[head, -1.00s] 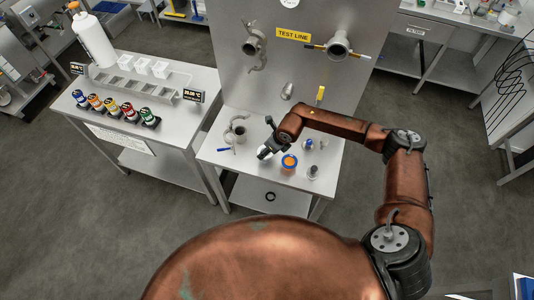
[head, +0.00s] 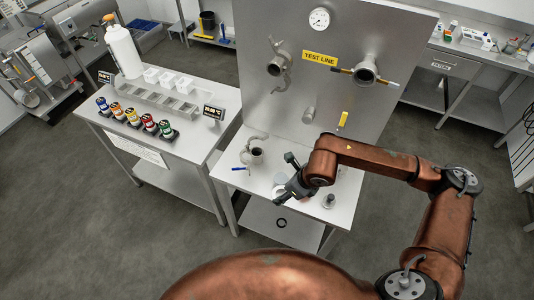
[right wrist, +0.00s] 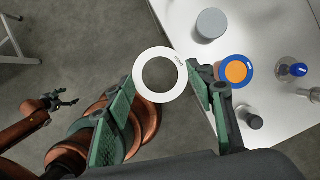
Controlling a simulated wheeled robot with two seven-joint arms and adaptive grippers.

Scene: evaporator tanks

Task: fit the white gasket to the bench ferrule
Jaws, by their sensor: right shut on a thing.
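The white gasket (right wrist: 160,97) is a flat ring between the fingertips of my right gripper (right wrist: 165,82), which is shut on it. In the head view my right gripper (head: 285,186) is over the bench front, and the gasket is not clear there. An open-topped grey metal piece (head: 256,156), apparently the bench ferrule, stands left of the gripper with a curved clamp behind it. A plain grey cylinder (right wrist: 211,23) stands near the bench edge, apart from the gasket. My left gripper (right wrist: 61,100) shows small in the right wrist view, fingers apart and empty.
An orange disc with a blue rim (right wrist: 235,70), a blue-knobbed part (right wrist: 297,70) and a dark grey cylinder (right wrist: 250,116) stand on the bench. The upright test panel (head: 300,90) rises behind.

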